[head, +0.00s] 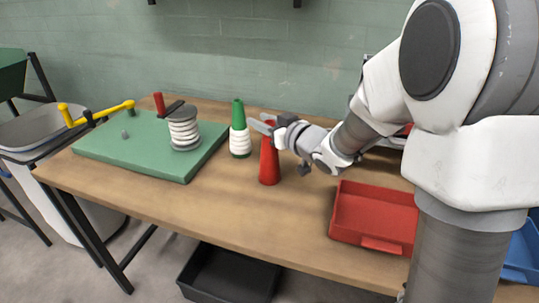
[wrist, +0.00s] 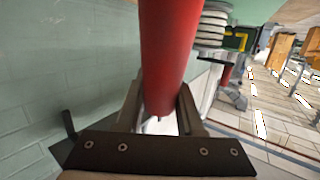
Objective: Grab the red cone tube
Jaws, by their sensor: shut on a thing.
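The red cone tube (head: 269,166) stands upright on the wooden table in the head view, right of the green cone. My gripper (head: 268,125) is at its upper part, coming from the right. In the wrist view the red cone tube (wrist: 168,50) fills the middle, between the two fingers of my gripper (wrist: 160,108). The fingers are shut on it. The tube's top is partly hidden by the gripper in the head view.
A green cone (head: 238,115) with white thread stands close on the left. A green board (head: 110,148) bears a white-wound spool (head: 184,130) and a yellow crank (head: 95,112). A red tray (head: 345,225) is at the front right. The table's front middle is clear.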

